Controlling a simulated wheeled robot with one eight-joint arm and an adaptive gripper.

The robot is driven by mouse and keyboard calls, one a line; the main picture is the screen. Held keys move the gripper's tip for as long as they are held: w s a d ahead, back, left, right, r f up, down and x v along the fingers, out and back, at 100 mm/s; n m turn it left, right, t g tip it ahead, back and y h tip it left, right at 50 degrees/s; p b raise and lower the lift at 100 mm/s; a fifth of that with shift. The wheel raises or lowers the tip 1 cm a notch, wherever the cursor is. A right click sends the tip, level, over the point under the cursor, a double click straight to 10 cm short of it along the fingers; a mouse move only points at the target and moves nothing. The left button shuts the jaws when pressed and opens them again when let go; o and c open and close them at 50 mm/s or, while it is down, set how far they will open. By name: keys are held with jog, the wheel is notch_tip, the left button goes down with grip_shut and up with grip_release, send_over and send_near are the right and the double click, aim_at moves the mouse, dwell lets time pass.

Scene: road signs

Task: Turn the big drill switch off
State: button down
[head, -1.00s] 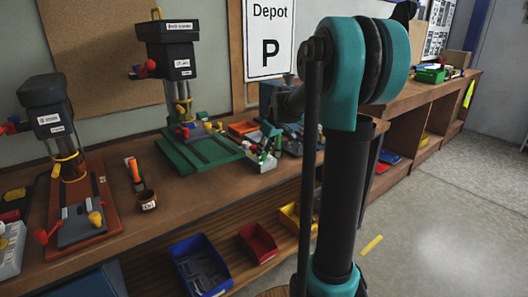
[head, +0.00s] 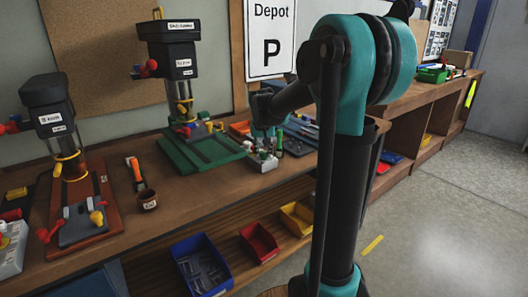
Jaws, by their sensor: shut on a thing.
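The big drill (head: 170,40), a dark drill press on a green base (head: 185,158), stands at the back of the workbench in the head view. A small pale switch box (head: 262,165) with small coloured parts on top sits just right of the green base. My gripper (head: 264,148) is small in the view, right at the top of this box. It is shut on a part of the switch there. The fingertips and the exact switch position are too small to make out.
A smaller drill (head: 46,92) on a red base stands at left, with another pale switch box (head: 10,252) at the edge. Blue (head: 203,268), red and yellow bins sit below.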

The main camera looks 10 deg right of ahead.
jog(key=shift+m, duration=0.6)
jog(key=c, duration=1.2)
grip_release()
jog(key=v, duration=1.2)
jog(key=shift+w+a, duration=0.1)
jog(key=shift+a, duration=0.15)
jog(key=s+d+f+n, duration=0.1)
jog(key=s+f, duration=0.7)
jog(key=s+d+f+n, duration=0.1)
jog(key=s+f, duration=0.8)
jog(key=s+d+f+n+y, duration=0.1)
jog(key=s+f, duration=0.8)
jog(key=shift+s+d+f+n, duration=0.2)
jog(key=shift+s+d+n, duration=0.05)
jog(key=shift+d+n, duration=0.15)
